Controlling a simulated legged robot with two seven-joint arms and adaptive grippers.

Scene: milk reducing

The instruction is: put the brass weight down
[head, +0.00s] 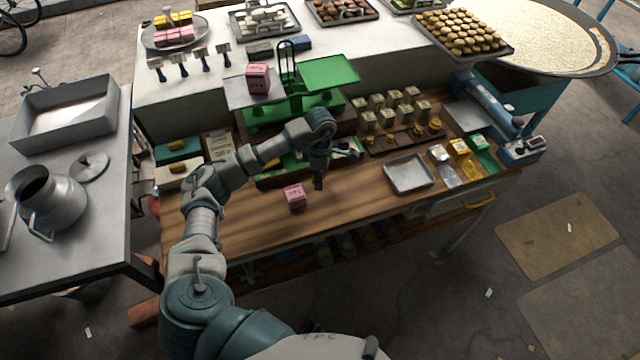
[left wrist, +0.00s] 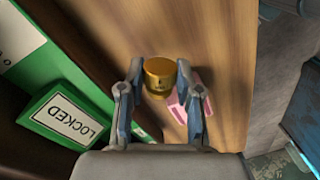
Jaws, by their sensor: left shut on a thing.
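The brass weight (left wrist: 160,74) shows in the left wrist view as a short golden cylinder between the fingertips of my left gripper (left wrist: 158,90), which is shut on it. In the head view my left gripper (head: 320,182) points down over the wooden counter (head: 250,222), right of a pink box (head: 294,197). The weight cannot be made out there. The pink box also shows partly behind a finger in the left wrist view (left wrist: 178,110). The gap between weight and counter cannot be judged. My right gripper is not in view.
A green balance scale (head: 327,75) stands behind, with another pink box (head: 258,79) on its left pan. A wooden weight rack (head: 400,138) is to its right. A metal tray (head: 409,174) lies right of my gripper. The counter's front strip is clear.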

